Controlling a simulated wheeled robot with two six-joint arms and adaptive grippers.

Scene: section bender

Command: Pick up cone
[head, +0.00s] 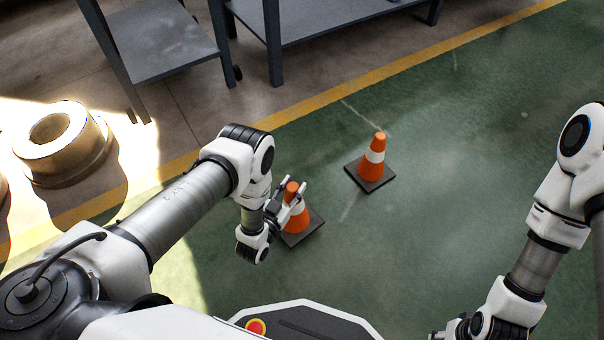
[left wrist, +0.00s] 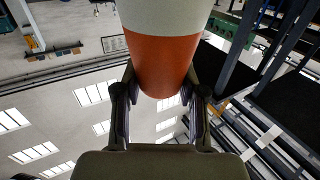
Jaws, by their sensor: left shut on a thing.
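An orange cone with a white band and a dark square base (head: 299,221) is at my left gripper (head: 291,199) in the head view. The left gripper is shut on this cone near its upper part, with the fingers on either side. In the left wrist view the cone (left wrist: 162,55) stands between the two fingers of the left gripper (left wrist: 160,92), its orange tip toward the palm. A second orange and white cone (head: 373,160) stands upright on the green floor to the right, apart from the gripper. My right gripper (head: 452,330) shows only in part at the bottom edge; its fingers cannot be made out.
A grey workbench (head: 300,22) and a lower grey shelf (head: 160,45) stand at the back. A tan ring-shaped roll (head: 62,150) is at the left. A yellow line (head: 400,66) crosses the floor. The green floor right of the second cone is clear.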

